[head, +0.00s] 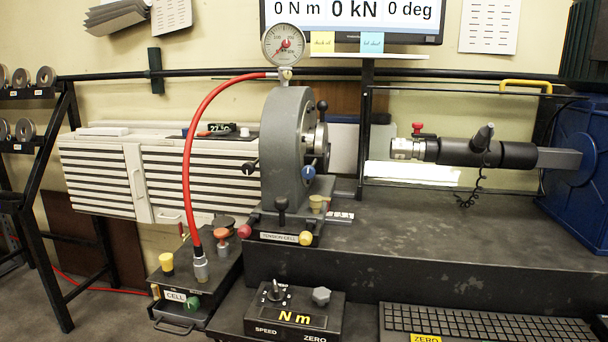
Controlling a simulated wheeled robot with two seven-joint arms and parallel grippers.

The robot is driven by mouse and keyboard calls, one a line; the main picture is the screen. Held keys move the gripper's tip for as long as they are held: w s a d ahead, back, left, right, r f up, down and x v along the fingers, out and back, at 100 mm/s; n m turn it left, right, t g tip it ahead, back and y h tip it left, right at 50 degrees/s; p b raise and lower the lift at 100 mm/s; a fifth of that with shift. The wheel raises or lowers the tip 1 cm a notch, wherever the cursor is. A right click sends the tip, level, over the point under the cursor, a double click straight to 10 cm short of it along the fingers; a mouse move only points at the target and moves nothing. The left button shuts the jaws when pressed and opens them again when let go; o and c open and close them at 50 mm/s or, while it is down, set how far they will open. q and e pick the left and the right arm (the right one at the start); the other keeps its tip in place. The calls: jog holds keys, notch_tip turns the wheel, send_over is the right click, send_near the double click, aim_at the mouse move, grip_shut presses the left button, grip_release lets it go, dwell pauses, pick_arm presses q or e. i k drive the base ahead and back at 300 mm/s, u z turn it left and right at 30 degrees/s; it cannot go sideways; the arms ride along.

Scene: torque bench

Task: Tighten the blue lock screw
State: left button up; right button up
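A small blue knob, which I take for the blue lock screw (308,173), sits on the front face of the grey ring-shaped tension cell housing (281,150), low on its right side. Its face is turned toward me and nothing covers it. I cannot tell from this view how tight it is. Neither of my grippers shows in the head view.
Near the lock screw are black levers, yellow knobs (305,238) and a pink knob (244,231). A red hose (190,150) arches up to the dial gauge (284,45). A black cylinder (480,153) reaches in from the right. The dark bench top (430,235) is mostly clear.

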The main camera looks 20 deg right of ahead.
aim_at(308, 172)
jog(key=z, duration=0.15)
jog(key=k, duration=0.9)
jog(key=u, duration=0.8)
jog(key=i, duration=1.2)
jog(key=z, duration=0.65)
